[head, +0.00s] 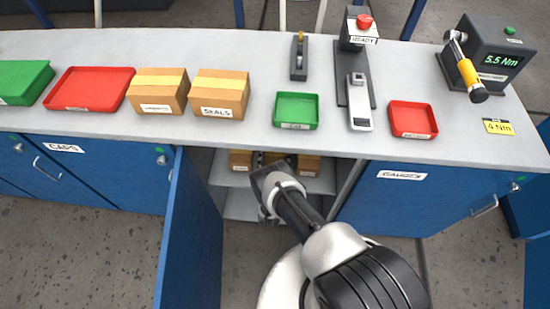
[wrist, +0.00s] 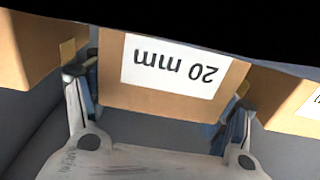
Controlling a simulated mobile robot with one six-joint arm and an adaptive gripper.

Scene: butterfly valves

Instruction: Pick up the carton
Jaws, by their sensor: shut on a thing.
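A brown carton (wrist: 165,98) with a white label reading "20 mm", upside down in the wrist view, stands between the two fingers of my gripper (wrist: 160,88). The fingers are shut on its left and right sides. In the head view my gripper (head: 266,178) reaches into the open cabinet under the bench, and my arm hides most of the held carton. Another carton (wrist: 35,45) is close on the left in the wrist view, and one more (wrist: 290,98) is close on the right.
In the head view the neighbouring cartons (head: 240,160) and (head: 309,166) sit on the cabinet shelf (head: 226,178). The blue cabinet door (head: 190,235) stands open at the left. The bench top (head: 335,146) above carries trays, boxes and tools.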

